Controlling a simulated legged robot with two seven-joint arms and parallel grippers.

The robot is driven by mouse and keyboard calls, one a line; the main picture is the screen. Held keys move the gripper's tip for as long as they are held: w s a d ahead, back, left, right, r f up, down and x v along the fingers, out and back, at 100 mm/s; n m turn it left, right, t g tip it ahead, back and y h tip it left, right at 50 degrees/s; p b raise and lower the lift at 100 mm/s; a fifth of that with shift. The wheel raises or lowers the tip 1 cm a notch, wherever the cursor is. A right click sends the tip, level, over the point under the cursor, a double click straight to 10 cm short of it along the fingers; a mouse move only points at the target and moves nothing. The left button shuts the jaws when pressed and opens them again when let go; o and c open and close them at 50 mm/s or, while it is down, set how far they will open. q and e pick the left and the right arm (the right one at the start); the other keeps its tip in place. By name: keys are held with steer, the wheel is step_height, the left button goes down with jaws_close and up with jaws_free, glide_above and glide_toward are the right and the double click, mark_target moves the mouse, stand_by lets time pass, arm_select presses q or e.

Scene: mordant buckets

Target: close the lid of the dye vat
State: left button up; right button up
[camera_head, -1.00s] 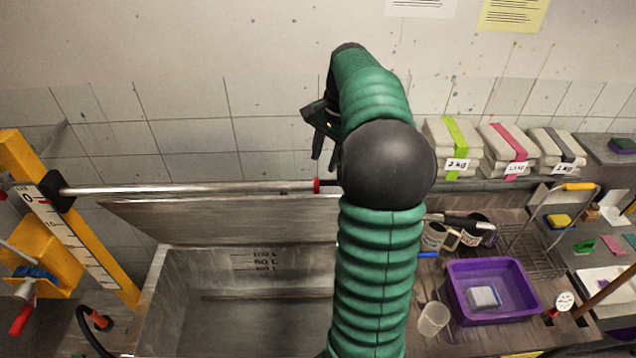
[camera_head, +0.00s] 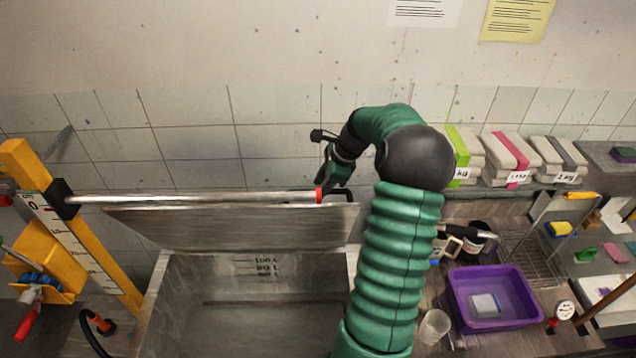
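The dye vat (camera_head: 265,300) is a grey metal tank at the lower left, with litre marks on its inner back wall. Its lid (camera_head: 235,226) stands raised and tilted back along the vat's rear edge. A metal bar (camera_head: 190,198) with a red end runs just above the lid's top edge. My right arm, green and ribbed, rises at centre. My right gripper (camera_head: 329,180) is at the lid's upper right corner, by the bar's red end. Its fingers are dark and partly hidden, so their opening and any contact are unclear. My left gripper is not in view.
A yellow post with a scale (camera_head: 70,235) stands left of the vat. A purple tub (camera_head: 495,298), a clear cup (camera_head: 434,326) and mugs (camera_head: 462,242) occupy the counter at right. Several weight-labelled bags (camera_head: 508,160) sit on the back shelf. The space above the vat's left half is clear.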

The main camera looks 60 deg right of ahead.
steer(key=d+f, duration=0.3)
steer(key=shift+w+d, duration=0.1)
steer(key=shift+w, duration=0.05)
steer(key=shift+d, duration=0.15)
steer(key=shift+w+a+r, duration=0.1)
steer(key=shift+a+r, duration=0.05)
steer(key=shift+a, duration=0.4)
steer(key=c, duration=0.4)
steer(key=shift+a+r, duration=0.35)
steer(key=shift+a, duration=0.35)
jaws_close()
steer(key=shift+d+f, duration=0.15)
steer(key=shift+d, duration=0.2)
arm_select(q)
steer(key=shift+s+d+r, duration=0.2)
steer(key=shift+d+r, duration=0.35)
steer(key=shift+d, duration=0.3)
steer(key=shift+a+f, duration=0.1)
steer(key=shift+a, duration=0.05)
arm_select(e)
steer(key=shift+a+f, duration=0.1)
steer(key=shift+a, duration=0.05)
